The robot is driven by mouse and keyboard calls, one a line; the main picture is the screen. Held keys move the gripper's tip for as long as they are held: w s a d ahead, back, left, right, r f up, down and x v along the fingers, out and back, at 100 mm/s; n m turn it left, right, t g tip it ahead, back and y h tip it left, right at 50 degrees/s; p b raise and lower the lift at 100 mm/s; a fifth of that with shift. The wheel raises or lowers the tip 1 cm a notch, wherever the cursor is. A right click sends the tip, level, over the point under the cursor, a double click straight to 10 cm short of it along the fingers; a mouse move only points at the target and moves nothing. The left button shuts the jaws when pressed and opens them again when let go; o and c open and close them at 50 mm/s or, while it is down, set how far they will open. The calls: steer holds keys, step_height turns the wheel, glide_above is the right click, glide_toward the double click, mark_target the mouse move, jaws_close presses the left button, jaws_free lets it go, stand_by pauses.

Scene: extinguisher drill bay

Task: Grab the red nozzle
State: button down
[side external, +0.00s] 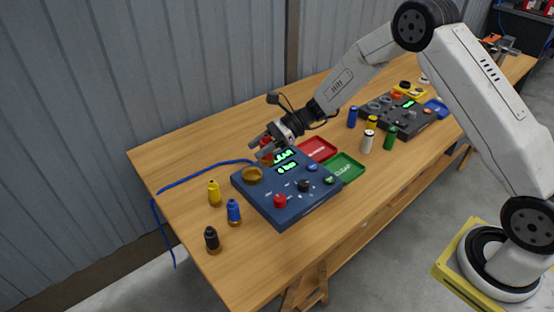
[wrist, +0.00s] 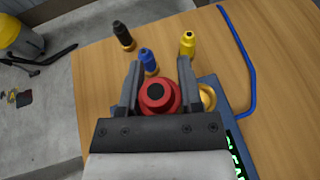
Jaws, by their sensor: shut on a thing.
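My gripper (wrist: 159,72) is shut on the red nozzle (wrist: 170,104), which sits between its two fingers in the wrist view. In the side view my gripper (side external: 265,147) is over the back left part of the blue console (side external: 270,208). Only a bit of the red nozzle (side external: 265,141) shows there. A brass socket (side external: 253,175) on the console is beside and below the gripper; it also shows right of the nozzle in the wrist view (wrist: 208,96). Whether the nozzle touches the console is unclear.
Yellow (side external: 214,194), blue (side external: 234,212) and black (side external: 211,240) nozzles stand left of the console. A blue hose (side external: 205,170) runs behind them. Red (side external: 318,149) and green (side external: 346,168) trays lie right of the console.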

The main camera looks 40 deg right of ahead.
steer(key=s+d+r, duration=0.1)
steer(key=s+r, duration=0.2)
steer(key=s, duration=0.4)
steer(key=shift+s+d+r, duration=0.15)
steer(key=shift+s+r, duration=0.1)
steer(key=shift+s, duration=0.1)
steer(key=shift+d, duration=0.1)
stand_by(0.3)
